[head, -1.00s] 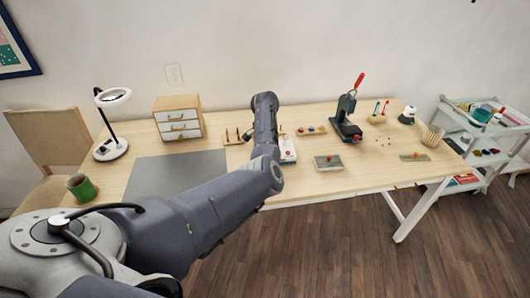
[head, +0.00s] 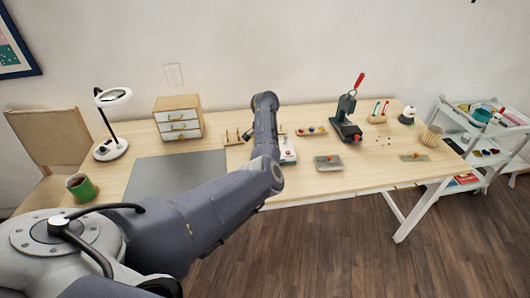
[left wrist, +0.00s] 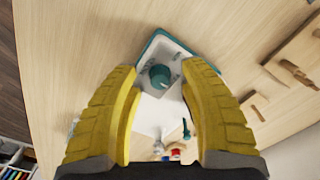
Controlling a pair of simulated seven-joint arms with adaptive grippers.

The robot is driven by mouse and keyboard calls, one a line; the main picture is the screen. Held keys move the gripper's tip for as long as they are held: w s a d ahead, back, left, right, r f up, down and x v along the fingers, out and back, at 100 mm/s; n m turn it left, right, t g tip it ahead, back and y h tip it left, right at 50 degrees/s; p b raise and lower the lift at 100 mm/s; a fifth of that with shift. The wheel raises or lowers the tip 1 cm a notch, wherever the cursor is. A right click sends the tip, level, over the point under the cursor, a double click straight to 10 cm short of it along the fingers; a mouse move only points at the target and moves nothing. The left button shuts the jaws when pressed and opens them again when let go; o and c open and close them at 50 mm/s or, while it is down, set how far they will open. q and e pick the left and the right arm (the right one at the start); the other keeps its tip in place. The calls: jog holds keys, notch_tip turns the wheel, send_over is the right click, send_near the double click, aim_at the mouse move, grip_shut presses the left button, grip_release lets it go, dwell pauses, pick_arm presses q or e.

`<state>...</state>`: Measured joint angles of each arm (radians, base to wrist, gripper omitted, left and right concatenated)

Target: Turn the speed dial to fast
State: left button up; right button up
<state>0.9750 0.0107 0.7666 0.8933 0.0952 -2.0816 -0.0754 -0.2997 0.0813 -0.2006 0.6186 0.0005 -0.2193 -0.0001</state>
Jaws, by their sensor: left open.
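The speed dial (left wrist: 160,76) is a round teal knob on a white machine with a teal edge (left wrist: 150,45), seen in the left wrist view. Part of the white machine (head: 288,150) shows in the head view beside my left arm, which hides the rest. My left gripper (left wrist: 158,80) has yellow ribbed fingers, open on either side of the dial. No contact with the dial can be made out. The dial's markings are too small to read. In the head view my arm hides the left gripper. My right gripper is in neither view.
A red-handled press (head: 347,118) stands on the right of the table. A grey mat (head: 180,172) and a drawer box (head: 179,118) lie left of my arm. A small grey tray (head: 328,162) is right of the machine. A wooden rack (left wrist: 292,70) stands near the gripper.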

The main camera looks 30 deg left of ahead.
pick_arm(q)
notch_tip(320, 180, up, 12)
dwell(0.6)
